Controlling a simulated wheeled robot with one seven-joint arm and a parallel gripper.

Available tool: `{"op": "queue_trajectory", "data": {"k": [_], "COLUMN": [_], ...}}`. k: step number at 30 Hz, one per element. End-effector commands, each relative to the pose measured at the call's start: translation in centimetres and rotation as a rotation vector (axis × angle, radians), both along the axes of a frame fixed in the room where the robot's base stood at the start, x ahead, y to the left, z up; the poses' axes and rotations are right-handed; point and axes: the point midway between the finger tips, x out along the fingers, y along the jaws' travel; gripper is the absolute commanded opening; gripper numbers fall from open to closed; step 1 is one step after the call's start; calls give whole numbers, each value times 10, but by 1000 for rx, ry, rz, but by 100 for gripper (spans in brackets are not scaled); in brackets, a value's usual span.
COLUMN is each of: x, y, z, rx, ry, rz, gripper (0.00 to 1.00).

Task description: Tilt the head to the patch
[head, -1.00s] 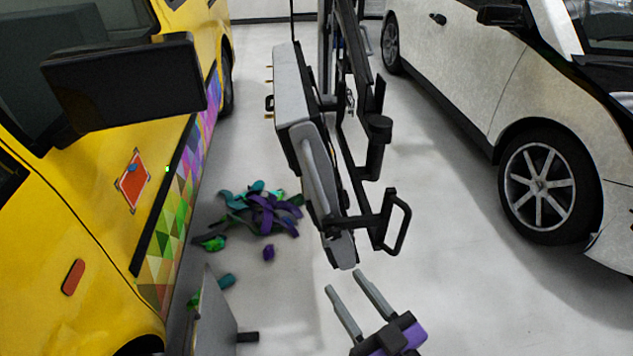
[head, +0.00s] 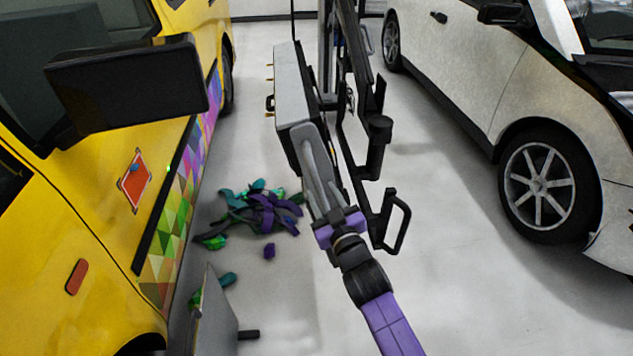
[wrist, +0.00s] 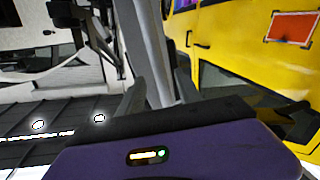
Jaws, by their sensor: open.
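The patch (head: 134,181) is a red square with a pale border on the yellow van's door. It also shows at the upper right of the wrist view (wrist: 291,27). The lamp-like head (head: 296,98) is a long grey and black panel on a black jointed stand, in the middle of the head view. My purple gripper (head: 319,180) is open at the head's lower end. In the wrist view, a grey bar of the head (wrist: 152,50) runs up from between the fingers. I cannot tell whether the fingers touch it; the gripper body hides the head's lowest part.
The yellow van (head: 60,240) stands close on the left, its dark mirror (head: 128,88) jutting out. A white car (head: 465,75) stands on the right. Coloured vinyl scraps (head: 255,212) lie on the floor. A black looped handle (head: 397,225) hangs beside the gripper. Floor at lower right is clear.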

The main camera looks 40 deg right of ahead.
Motion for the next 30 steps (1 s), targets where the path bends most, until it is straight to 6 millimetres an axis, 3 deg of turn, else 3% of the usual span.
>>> {"op": "queue_trajectory", "data": {"k": [9,21,27,30], "x": [39,46,46,46], "y": [-16,-19,-19,-19], "z": [0,0,0,0], "rx": [1,1,2,2], "ry": [-1,-1,-1,-1], "rz": [0,1,1,2], "gripper": [41,41,2,0]}}
